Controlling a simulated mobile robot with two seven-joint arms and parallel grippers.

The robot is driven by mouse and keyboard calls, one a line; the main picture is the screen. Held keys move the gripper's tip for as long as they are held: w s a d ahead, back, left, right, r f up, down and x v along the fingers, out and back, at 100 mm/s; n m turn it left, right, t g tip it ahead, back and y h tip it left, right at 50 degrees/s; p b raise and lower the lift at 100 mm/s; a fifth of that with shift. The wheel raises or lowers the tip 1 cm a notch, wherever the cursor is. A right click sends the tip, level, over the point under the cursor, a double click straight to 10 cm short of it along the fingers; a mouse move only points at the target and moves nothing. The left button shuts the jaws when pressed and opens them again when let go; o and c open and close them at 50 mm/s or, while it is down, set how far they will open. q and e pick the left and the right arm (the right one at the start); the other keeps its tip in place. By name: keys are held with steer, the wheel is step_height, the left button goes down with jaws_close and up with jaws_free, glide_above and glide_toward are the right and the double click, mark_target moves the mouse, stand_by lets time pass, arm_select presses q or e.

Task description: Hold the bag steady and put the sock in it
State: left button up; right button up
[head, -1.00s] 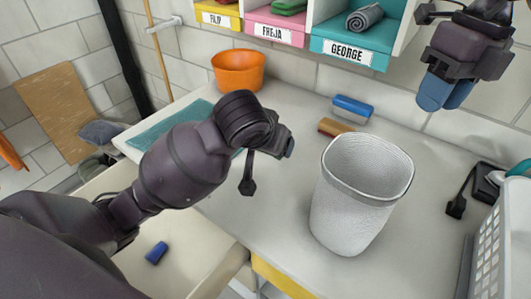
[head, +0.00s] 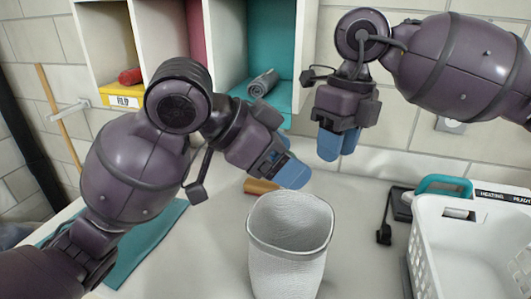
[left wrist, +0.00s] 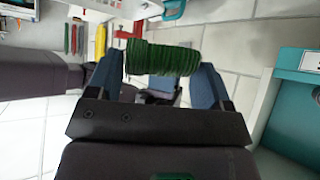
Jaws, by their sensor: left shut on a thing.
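The white textured bag (head: 290,225) stands upright on the counter with its mouth open. My left gripper (head: 288,165) is just above and behind its rim, apart from it. In the left wrist view, a green ribbed roll, which looks like the sock (left wrist: 162,59), sits between the blue fingers of my left gripper (left wrist: 155,78). In the head view the gripper hides this roll. My right gripper (head: 338,144) points down, above the bag and a little right of it, not touching it. Its fingers overlap in this view, so their opening is unclear.
A shelf with cubbies stands behind; a grey roll (head: 263,83) lies in the teal one and a red roll (head: 130,76) in the yellow-labelled one. A white perforated basket (head: 470,215) is at right. An orange-brown object (head: 261,187) lies behind the bag.

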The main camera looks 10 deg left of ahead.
mark_target(322, 204)
steer(key=shift+s+a+f, duration=0.15)
steer(key=shift+s+f, duration=0.05)
steer(key=shift+f, duration=1.8)
steer(key=shift+s+a+f, duration=0.15)
steer(key=shift+a+f, duration=0.05)
steer(key=shift+f, duration=1.8)
steer(key=shift+s+a+f, duration=0.15)
steer(key=shift+s+f, duration=0.05)
steer(key=shift+f, duration=1.8)
steer(key=shift+c, duration=0.5)
